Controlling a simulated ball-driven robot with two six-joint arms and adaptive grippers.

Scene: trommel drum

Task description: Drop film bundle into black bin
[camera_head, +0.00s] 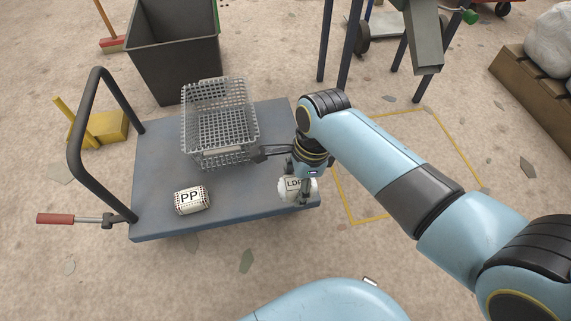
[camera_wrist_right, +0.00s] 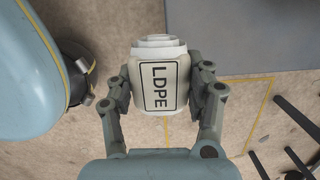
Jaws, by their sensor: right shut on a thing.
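A white bundle labelled LDPE (camera_wrist_right: 163,85), which I take as the film bundle, is between the fingers of my right gripper (camera_head: 299,190). The gripper is shut on its two sides. The bundle also shows partly in the head view (camera_head: 292,184), at the right front corner of the cart, with the gripper covering part of it. In the wrist view mostly floor shows behind it. The black bin (camera_head: 172,62) stands open-topped on the floor behind the cart, at the upper left. My left gripper is not in view.
The blue-grey cart (camera_head: 160,170) carries a grey wire basket (camera_head: 220,125) and a white bundle labelled PP (camera_head: 191,199). Its black handle (camera_head: 76,140) rises at the left. A yellow dustpan (camera_head: 108,128) lies left of it. Dark posts (camera_head: 343,50) stand behind my right arm.

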